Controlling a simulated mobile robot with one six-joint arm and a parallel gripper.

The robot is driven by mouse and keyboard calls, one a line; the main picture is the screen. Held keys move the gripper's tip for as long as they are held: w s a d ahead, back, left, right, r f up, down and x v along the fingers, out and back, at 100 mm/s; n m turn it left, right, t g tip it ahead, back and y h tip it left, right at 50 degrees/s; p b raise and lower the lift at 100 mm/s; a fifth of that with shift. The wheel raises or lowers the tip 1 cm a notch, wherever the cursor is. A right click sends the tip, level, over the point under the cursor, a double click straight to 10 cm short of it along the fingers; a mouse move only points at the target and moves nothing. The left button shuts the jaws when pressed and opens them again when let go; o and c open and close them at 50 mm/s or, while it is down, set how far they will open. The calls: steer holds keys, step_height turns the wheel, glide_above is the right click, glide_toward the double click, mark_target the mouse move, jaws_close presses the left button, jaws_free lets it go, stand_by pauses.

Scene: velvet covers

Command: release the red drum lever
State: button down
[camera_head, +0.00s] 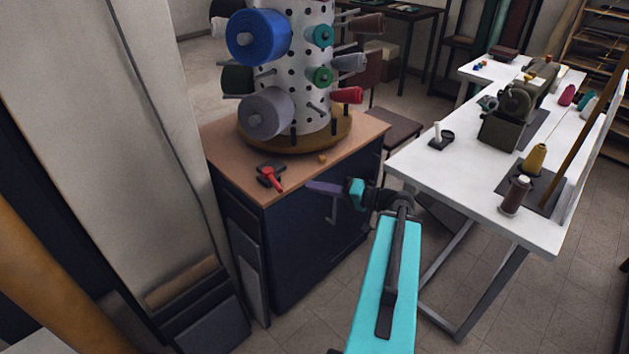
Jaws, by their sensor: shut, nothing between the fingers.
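The red lever (273,178) sits on a small black mount on the front left part of the brown cabinet top (325,166). Behind it stands the white perforated drum (294,75) on a round wooden base, with thread spools on its pegs. My gripper (313,187) is at the end of my teal arm, in front of the cabinet's front edge. It is to the right of the lever and apart from it. It is shut and empty.
A white table (460,185) at the right holds a sewing machine (508,118), spools and a small black dish. A beige wall panel (150,120) stands close on the left.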

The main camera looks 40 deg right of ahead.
steer(key=shift+s+r+p, duration=0.2)
steer(key=shift+s+p, duration=0.4)
steer(key=shift+p, duration=0.8)
steer(key=shift+s, duration=0.15)
steer(key=shift+s+f+p, duration=0.1)
steer(key=shift+s+p, duration=0.1)
steer(key=shift+p, duration=0.4)
steer(key=shift+a, duration=0.1)
